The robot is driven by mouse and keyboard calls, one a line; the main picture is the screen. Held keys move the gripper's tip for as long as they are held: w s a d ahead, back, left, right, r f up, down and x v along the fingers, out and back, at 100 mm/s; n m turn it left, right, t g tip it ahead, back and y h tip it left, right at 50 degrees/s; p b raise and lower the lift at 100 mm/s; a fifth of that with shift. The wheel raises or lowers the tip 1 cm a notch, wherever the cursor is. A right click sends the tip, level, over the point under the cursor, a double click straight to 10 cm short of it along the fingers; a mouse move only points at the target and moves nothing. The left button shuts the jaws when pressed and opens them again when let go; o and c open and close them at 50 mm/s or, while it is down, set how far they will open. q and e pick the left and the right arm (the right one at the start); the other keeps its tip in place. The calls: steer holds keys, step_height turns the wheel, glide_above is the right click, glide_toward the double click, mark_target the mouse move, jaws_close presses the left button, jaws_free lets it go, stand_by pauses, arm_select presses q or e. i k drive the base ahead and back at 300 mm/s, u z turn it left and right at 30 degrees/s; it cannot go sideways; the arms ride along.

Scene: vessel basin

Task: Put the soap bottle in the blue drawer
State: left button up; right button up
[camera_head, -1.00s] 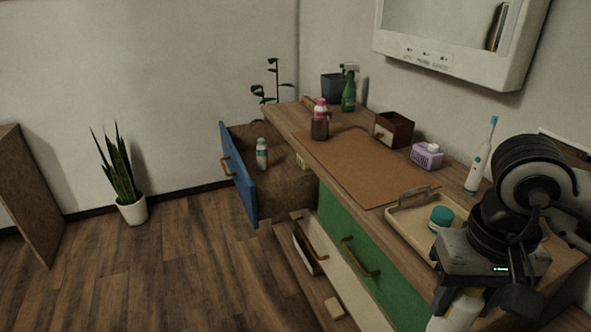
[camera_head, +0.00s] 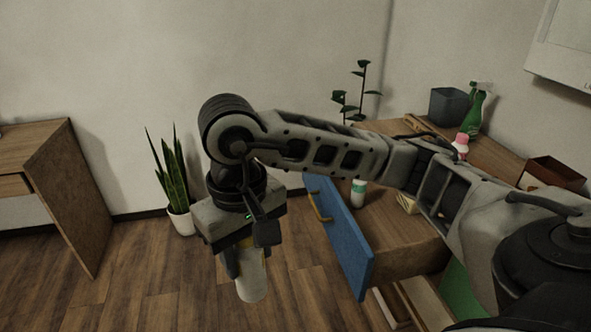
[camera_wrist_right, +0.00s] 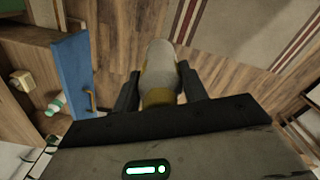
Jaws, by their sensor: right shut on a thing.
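My right gripper (camera_head: 246,262) is shut on a white and yellow bottle, which I take to be the soap bottle (camera_head: 252,282). The bottle hangs below the gripper, over the floor and left of the blue drawer (camera_head: 341,238). In the right wrist view the soap bottle (camera_wrist_right: 163,62) sits between the two fingers, its far end pointing away. The blue drawer is pulled open, and its front also shows at the left of that view (camera_wrist_right: 74,80). Inside the drawer stands a small white bottle with a green cap (camera_head: 358,193). My left gripper is not in view.
A yellowish block (camera_head: 406,203) is also near the drawer's inner side. My right arm crosses above the drawer and hides part of the counter. A potted plant (camera_head: 180,220) stands on the floor behind. A wooden desk (camera_head: 75,200) is at the left. The floor between is clear.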

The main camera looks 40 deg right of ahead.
mark_target(374, 234)
steer(key=z, duration=0.25)
steer(key=i, duration=1.4)
steer(key=z, duration=1.5)
steer(key=i, duration=0.45)
steer(key=z, duration=0.55)
